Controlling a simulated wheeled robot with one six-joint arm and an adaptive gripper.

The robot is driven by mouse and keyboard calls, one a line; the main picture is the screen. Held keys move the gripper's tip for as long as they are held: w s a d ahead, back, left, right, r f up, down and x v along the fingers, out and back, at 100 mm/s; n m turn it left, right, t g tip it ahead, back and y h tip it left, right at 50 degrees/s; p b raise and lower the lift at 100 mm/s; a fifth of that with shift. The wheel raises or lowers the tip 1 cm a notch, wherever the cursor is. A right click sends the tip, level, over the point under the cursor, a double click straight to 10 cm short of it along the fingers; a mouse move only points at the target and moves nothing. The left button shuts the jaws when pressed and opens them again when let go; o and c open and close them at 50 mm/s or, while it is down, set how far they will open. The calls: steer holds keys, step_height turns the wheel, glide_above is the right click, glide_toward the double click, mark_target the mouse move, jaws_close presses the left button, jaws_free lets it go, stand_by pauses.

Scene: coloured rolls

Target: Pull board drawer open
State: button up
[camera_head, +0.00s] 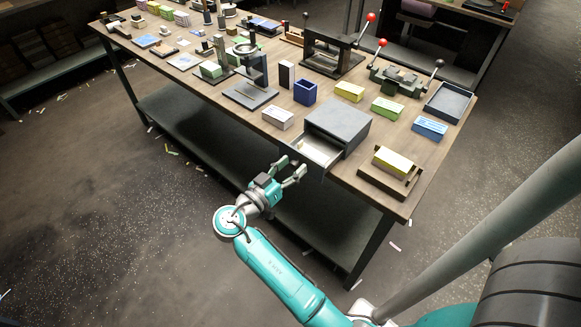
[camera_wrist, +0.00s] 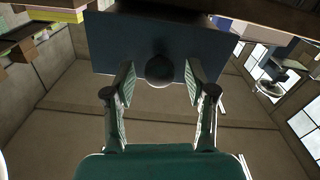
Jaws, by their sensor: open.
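The grey drawer box (camera_head: 340,122) stands near the front edge of the workbench. Its drawer (camera_head: 314,150) is pulled out toward me, and its pale inside shows from above. In the wrist view the dark drawer front (camera_wrist: 140,40) fills the upper middle, with a round dark knob (camera_wrist: 159,71) on it. My gripper (camera_head: 294,166) is open just in front of the drawer front. In the wrist view its two fingers stand on either side of the knob, with gaps between them and it. The contents of the drawer are too small to make out.
On the wooden bench (camera_head: 415,150), a tray with a yellow-topped block (camera_head: 393,162) sits right of the drawer box. A blue open box (camera_head: 305,92), a pale block (camera_head: 278,118) and a black press (camera_head: 335,50) stand behind and left. The floor in front is mostly clear.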

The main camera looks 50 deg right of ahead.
steer(key=shift+a, duration=0.1)
steer(key=a, duration=1.1)
steer(key=shift+s+a, duration=0.2)
steer(key=shift+a, duration=0.2)
steer(key=s+d+f+n+t+y, duration=0.3)
steer(key=f+n+t, duration=0.2)
steer(key=f+n, duration=0.3)
steer(key=s+a+f+n+t+y, duration=0.45)
steer(key=s+f+n+y, duration=0.25)
steer(key=s+f+y, duration=0.45)
steer(key=s+a+r+n+t+y, duration=0.1)
steer(key=s+a+r, duration=0.2)
steer(key=s, duration=0.3)
steer(key=s+a+r+n+t+y, duration=0.1)
steer(key=s+a+r+y, duration=0.15)
steer(key=s, duration=0.25)
steer(key=s+a+r+t, duration=0.1)
steer(key=s+r, duration=0.2)
steer(key=r, duration=0.3)
steer(key=s+a+r+m+t, duration=0.1)
steer(key=s+r, duration=0.2)
steer(key=r, duration=0.4)
steer(key=shift+s+m+t, duration=0.25)
steer(key=shift+m+t, duration=0.05)
steer(key=shift+t, duration=0.05)
